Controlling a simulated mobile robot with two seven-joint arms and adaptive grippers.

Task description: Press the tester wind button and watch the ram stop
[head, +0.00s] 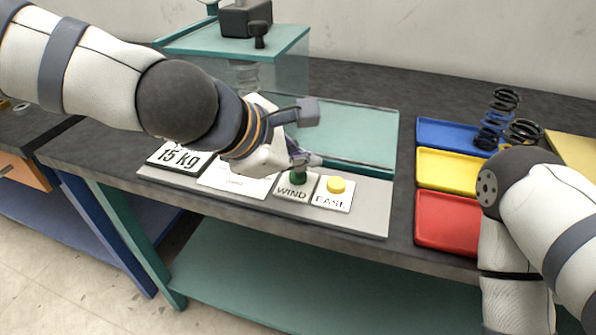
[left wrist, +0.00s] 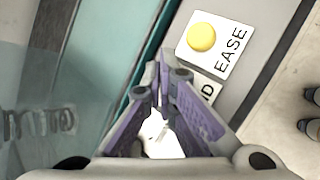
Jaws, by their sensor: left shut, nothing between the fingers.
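The green wind button (head: 298,176) stands on a white plate marked WIND on the tester's grey front panel (head: 372,208). My left gripper (head: 312,160) is shut and empty, its fingertips just above and behind the button; I cannot tell if they touch it. In the left wrist view my purple fingers (left wrist: 166,68) hide the button and most of its WIND plate (left wrist: 208,90). The yellow EASE button (head: 336,185) is just right of it, and it also shows in the left wrist view (left wrist: 201,38). The ram is not clearly seen. My right gripper is out of view.
The tester's teal top (head: 285,42) carries a dark block above a clear guard. A display (head: 178,157) reads 15 kg. Blue (head: 432,130), yellow (head: 440,170) and red (head: 445,220) trays lie right, with dark coil springs (head: 503,100) behind my right arm.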

